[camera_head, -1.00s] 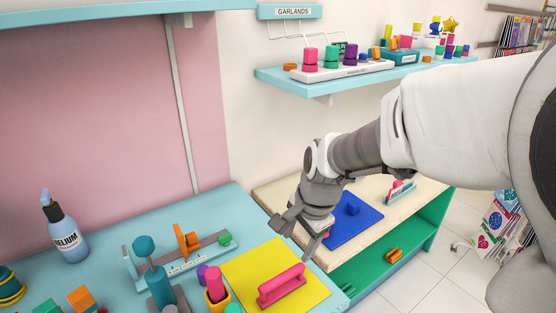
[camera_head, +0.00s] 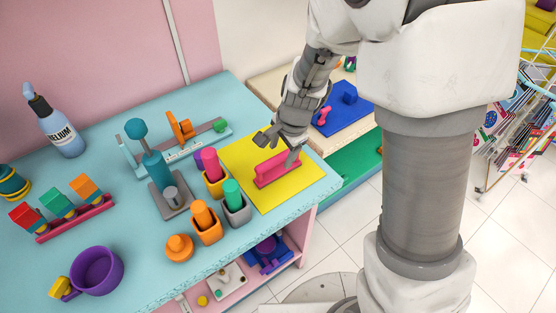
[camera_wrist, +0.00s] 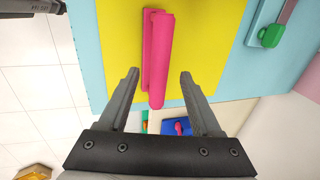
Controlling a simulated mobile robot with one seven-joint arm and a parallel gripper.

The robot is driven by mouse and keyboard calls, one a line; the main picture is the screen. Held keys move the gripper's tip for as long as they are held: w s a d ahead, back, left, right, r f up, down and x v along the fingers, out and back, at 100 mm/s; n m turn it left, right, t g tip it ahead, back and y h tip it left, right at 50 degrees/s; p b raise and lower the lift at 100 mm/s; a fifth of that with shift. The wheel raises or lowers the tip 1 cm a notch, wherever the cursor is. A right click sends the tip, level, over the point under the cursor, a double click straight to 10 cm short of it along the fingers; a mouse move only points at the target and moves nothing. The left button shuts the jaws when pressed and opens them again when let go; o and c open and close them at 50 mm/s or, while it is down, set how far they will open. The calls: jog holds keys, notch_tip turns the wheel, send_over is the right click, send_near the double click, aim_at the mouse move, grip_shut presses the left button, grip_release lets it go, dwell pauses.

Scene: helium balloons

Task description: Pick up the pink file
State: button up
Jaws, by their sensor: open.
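The pink file (camera_head: 277,168) is a bar-shaped block lying on a yellow mat (camera_head: 292,195) on the blue table. In the head view my gripper (camera_head: 280,150) is over the right end of the mat, close by the file. In the wrist view the pink file (camera_wrist: 158,60) runs lengthwise, its near end reaching to between the fingertips. My gripper (camera_wrist: 159,80) is open, one finger on each side of that near end. No contact between fingers and file shows. How far the fingertips are above the mat is hard to tell.
Left of the mat stand yellow, grey and orange cups with coloured pegs (camera_head: 208,222). A balance-like tool with an orange part (camera_head: 180,128) is behind. A helium bottle (camera_head: 58,125) and purple mug (camera_head: 97,270) are farther left. A blue mat (camera_head: 345,115) lies on the wooden shelf beyond.

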aim_at(280, 156)
jog(key=x, duration=0.3)
jog(key=shift+f+b, duration=0.3)
grip_shut()
dwell(1.2)
